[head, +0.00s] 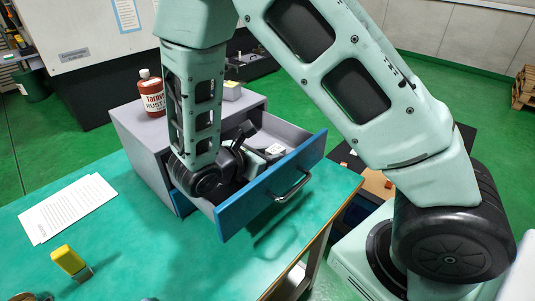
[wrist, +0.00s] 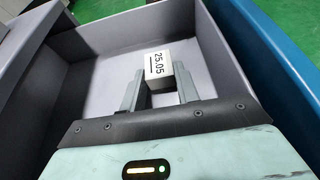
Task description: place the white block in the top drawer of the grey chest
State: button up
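In the head view the block (head: 275,149) shows as a small pale piece beside the gripper (head: 264,152). The grey chest (head: 146,137) stands on the green table. Its top drawer (head: 227,219), with a blue front, is pulled well out, and my gripper is inside its walls. I cannot tell whether the block touches the drawer floor.
A brown bottle (head: 152,94) and a small grey-yellow box (head: 231,91) stand on the chest. Paper sheets (head: 67,208) and a yellow-topped object (head: 68,260) are on the green table (head: 130,230). The drawer handle (head: 293,188) juts out in front.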

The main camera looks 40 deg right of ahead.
jog(key=o, duration=0.3)
jog(key=shift+o, duration=0.2)
jog(key=shift+r, duration=0.2)
jog(key=v, duration=1.2)
jog(key=shift+r, duration=0.1)
